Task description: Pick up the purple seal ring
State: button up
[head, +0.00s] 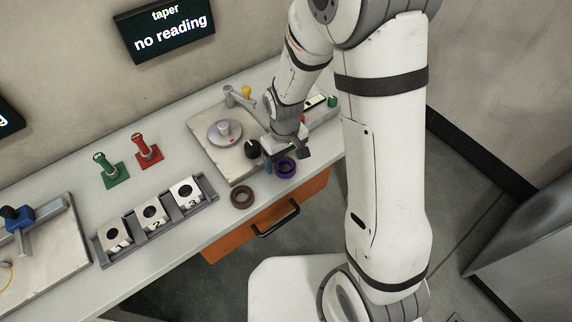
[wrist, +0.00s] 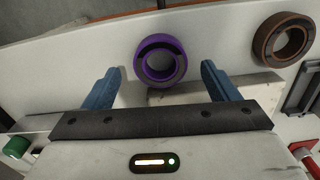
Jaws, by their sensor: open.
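The purple seal ring (head: 285,167) lies on the bench top near its front edge, just in front of my gripper (head: 285,158) in the head view. In the wrist view the purple ring (wrist: 160,60) lies flat between and a little beyond the two blue fingertips of my gripper (wrist: 162,82). The fingers are apart with a gap on each side of the ring, and nothing is held. Whether the fingertips are level with the ring or above it, I cannot tell.
A brown ring (head: 242,197) lies left of the purple ring; it also shows in the wrist view (wrist: 283,40). A plate with a round grey disc (head: 225,132) stands behind. A rack (head: 158,234) of numbered blocks, and green (head: 110,171) and red (head: 148,151) stamps, stand left. An orange drawer (head: 270,222) is below.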

notch_tip(320, 180, down, 2)
jog(key=c, duration=1.1)
